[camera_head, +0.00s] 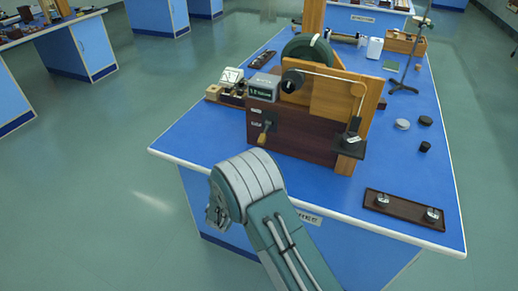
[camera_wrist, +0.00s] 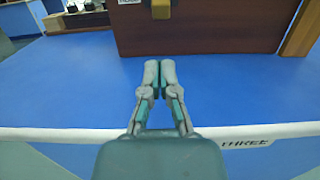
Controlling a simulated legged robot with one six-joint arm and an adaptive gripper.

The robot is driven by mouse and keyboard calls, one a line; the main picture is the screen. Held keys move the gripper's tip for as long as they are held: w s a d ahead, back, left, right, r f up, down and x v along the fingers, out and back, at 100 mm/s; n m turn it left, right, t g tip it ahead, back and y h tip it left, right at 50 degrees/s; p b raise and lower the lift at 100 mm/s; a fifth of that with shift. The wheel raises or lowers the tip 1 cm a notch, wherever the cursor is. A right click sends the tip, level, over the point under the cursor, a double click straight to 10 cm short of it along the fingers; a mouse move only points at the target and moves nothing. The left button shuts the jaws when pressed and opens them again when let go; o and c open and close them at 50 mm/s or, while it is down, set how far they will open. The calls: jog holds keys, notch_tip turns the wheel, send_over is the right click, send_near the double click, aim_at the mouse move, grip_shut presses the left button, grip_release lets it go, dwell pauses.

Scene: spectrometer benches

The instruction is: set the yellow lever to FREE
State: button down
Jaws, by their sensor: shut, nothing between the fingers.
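The yellow lever (camera_head: 264,135) is on the front face of a dark wooden apparatus box (camera_head: 295,138), below two small white labels, and hangs downward in the head view. Its lower end (camera_wrist: 160,9) shows at the top edge of the wrist view, with part of a white label beside it. The label wording is too small or cut off to read. My gripper (camera_wrist: 160,64) points toward the box over the front of the blue bench, its fingertips together and empty, short of the lever. In the head view my arm hides the fingers.
The blue bench top (camera_head: 195,143) is clear in front of the box. A grey display unit (camera_head: 263,88) and a meter (camera_head: 231,78) are at the left. A dark tray (camera_head: 403,209) with two metal pieces lies at the right front. A black platform (camera_head: 348,147) juts from the box's right side.

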aim_at(265, 133)
jog(key=shift+w+d, duration=0.1)
jog(key=shift+d, duration=0.05)
jog(key=x, duration=0.9)
jog(key=shift+w+r, duration=0.1)
jog(key=shift+w, duration=0.3)
jog(key=shift+r, duration=0.1)
jog(key=shift+s+r+g, duration=0.15)
jog(key=shift+g, duration=0.25)
